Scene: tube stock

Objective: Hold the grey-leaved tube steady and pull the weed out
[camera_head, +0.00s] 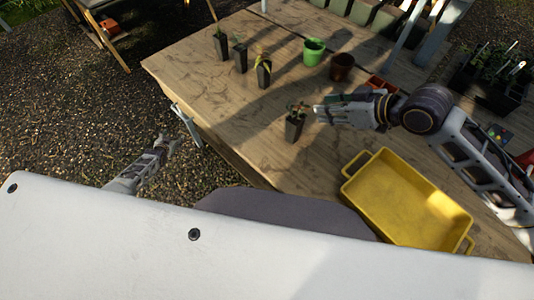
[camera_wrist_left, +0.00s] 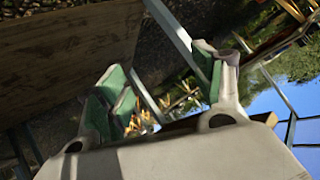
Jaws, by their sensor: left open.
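A dark square tube (camera_head: 294,129) with a small brownish-grey plant (camera_head: 298,108) stands upright on the table by my right gripper (camera_head: 317,112). The right fingers point left at the plant's height; whether they touch it or are closed I cannot tell. The weed cannot be made out at this size. My left gripper (camera_head: 168,145) is off the table's left edge, over gravel, well apart from the tubes. In the left wrist view it is open and empty, its green-padded fingers (camera_wrist_left: 163,88) spread apart.
Three dark tubes (camera_head: 240,58) with plants stand in a row farther back on the wooden table (camera_head: 215,98). A green pot (camera_head: 314,52) and a brown pot (camera_head: 342,67) stand right of them. A yellow tray (camera_head: 400,205) lies at the front right. The table's left part is clear.

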